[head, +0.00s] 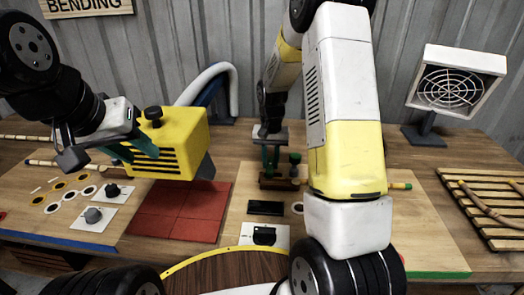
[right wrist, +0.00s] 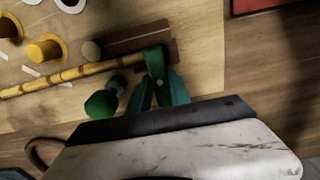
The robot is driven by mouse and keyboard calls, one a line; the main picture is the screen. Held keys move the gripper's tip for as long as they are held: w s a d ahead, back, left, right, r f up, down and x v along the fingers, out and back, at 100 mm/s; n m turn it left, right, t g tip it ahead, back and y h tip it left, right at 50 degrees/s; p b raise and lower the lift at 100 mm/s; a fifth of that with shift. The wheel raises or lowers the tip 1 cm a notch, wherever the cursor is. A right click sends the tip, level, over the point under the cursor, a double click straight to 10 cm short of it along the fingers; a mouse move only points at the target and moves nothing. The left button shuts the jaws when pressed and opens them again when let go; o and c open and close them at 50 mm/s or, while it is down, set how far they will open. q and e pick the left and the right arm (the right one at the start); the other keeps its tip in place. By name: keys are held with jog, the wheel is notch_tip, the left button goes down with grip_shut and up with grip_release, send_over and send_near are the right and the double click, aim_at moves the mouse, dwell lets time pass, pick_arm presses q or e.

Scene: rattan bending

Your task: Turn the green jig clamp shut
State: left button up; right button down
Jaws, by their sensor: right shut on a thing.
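The green jig clamp (right wrist: 155,60) sits at the end of a brown block, with the rattan pole (right wrist: 75,75) beside it in the right wrist view. My right gripper (right wrist: 162,82) points at the clamp with its teal fingertips closed on its green part. In the head view this right gripper (head: 270,160) reaches down at the brown jig block (head: 275,184), partly hidden by my arm. A green knob (head: 295,158) stands just right of it. My left gripper (head: 135,148) is shut on a yellow box-shaped tool (head: 180,135) with a black knob, held above the table.
A red tiled mat (head: 178,212) lies left of the jig. Two dial plates (head: 93,214) and several rings lie further left. A slatted wooden rack (head: 490,212) and a fan (head: 452,85) stand at the right. A curved wooden piece (head: 225,270) is in front.

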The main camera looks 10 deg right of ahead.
aim_at(271, 164)
jog(key=c, duration=1.2)
grip_release()
jog(key=shift+r, duration=3.9)
jog(key=shift+r, duration=0.2)
jog(key=s+r+n+t+y, duration=0.1)
jog(key=s+r+n+t, duration=0.15)
jog(key=s+r, duration=0.8)
jog(key=s+a+r+t, duration=0.1)
jog(key=s+r+t, duration=0.1)
jog(key=s, duration=0.5)
jog(key=s+a+r+n+t+y, duration=0.1)
jog(key=s+r, duration=0.3)
jog(key=s, duration=0.2)
jog(key=shift+s+a+r+t, duration=0.25)
jog(key=shift+s+t, duration=0.1)
